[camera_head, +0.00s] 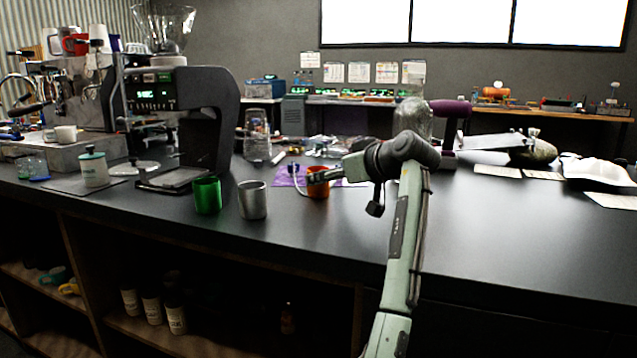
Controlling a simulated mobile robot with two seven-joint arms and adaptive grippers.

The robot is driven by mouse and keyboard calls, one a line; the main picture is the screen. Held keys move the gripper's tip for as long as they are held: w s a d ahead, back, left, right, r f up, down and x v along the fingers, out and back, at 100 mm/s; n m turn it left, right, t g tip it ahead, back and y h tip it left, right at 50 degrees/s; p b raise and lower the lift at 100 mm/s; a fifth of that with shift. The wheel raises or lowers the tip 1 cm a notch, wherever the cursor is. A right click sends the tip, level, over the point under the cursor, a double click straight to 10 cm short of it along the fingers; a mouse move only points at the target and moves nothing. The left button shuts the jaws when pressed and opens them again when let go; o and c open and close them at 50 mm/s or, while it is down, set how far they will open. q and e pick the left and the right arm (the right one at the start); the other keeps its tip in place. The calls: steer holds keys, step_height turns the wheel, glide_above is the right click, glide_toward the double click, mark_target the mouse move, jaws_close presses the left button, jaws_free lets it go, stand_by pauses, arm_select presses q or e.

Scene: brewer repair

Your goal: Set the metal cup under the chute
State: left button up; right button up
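A silver-grey metal cup (252,200) stands upright near the front edge of the black counter. A shiny green cup (207,196) stands just left of it. An orange cup (317,184) stands further right, partly hidden by my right gripper (316,176). The gripper points left across the orange cup; whether its fingers are open or touch that cup is too small to tell. The black grinder-like machine (208,112) with a lit panel stands behind the green cup, over a low tray (172,180). Its chute is not clearly seen. My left gripper is not in view.
A lidded white-green jar (94,168) and a coffee machine (75,100) stand to the left. A purple mat (288,180) lies by the orange cup. Glassware (257,138) stands behind. The counter's right front is clear.

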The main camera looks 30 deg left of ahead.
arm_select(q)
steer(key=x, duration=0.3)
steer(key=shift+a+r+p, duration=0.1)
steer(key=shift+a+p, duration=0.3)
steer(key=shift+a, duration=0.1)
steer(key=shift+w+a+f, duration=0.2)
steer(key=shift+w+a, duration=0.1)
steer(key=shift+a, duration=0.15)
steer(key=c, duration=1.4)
arm_select(e)
steer(key=s+f, duration=0.2)
steer(key=f, duration=0.1)
steer(key=shift+d+f, duration=0.2)
steer(key=shift+f, duration=0.1)
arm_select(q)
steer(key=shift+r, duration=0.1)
